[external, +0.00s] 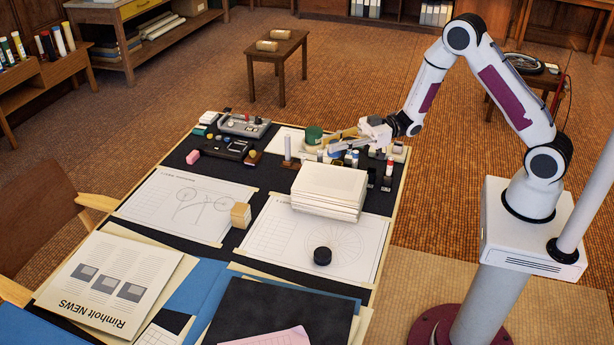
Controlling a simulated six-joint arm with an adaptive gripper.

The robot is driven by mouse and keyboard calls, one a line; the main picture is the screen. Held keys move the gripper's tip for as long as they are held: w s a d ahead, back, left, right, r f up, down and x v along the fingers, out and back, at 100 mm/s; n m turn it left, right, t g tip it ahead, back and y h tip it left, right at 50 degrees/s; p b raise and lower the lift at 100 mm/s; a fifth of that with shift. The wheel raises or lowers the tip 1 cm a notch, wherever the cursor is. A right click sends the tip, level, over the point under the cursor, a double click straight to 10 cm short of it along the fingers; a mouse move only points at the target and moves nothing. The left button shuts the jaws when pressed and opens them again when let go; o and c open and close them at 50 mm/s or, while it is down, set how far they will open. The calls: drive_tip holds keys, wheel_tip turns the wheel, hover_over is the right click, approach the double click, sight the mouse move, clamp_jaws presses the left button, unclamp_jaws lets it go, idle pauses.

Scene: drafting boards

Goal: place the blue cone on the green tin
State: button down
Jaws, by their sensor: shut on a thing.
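The green tin (314,135) stands upright near the far edge of the drafting board, among small desk items. My gripper (334,146) reaches in from the right, low over the board, with its fingertips just right of the tin and in front of it. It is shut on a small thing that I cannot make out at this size. I cannot pick out the blue cone for sure; the fingers and the clutter around them hide part of this area. Nothing clearly shows on top of the tin.
A stack of white paper (328,190) stands in front of my gripper. Small bottles and a white upright cylinder (287,147) crowd the area near the tin.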

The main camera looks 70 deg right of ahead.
drive_tip(key=w+d+m+t+h, duration=0.2)
drive_tip(key=w+d, duration=0.8)
drive_tip(key=d, duration=0.5)
drive_tip(key=r+m+t+h, duration=0.2)
drive_tip(key=h, duration=0.2)
hover_over(314, 131)
wheel_tip(314, 131, down, 5)
drive_tip(key=shift+w+d+f, duration=0.1)
drive_tip(key=shift+d, duration=0.05)
drive_tip(key=shift+f, duration=0.15)
drive_tip(key=shift+f, duration=3)
drive_tip(key=shift+f, duration=1.85)
drive_tip(key=shift+f, duration=0.1)
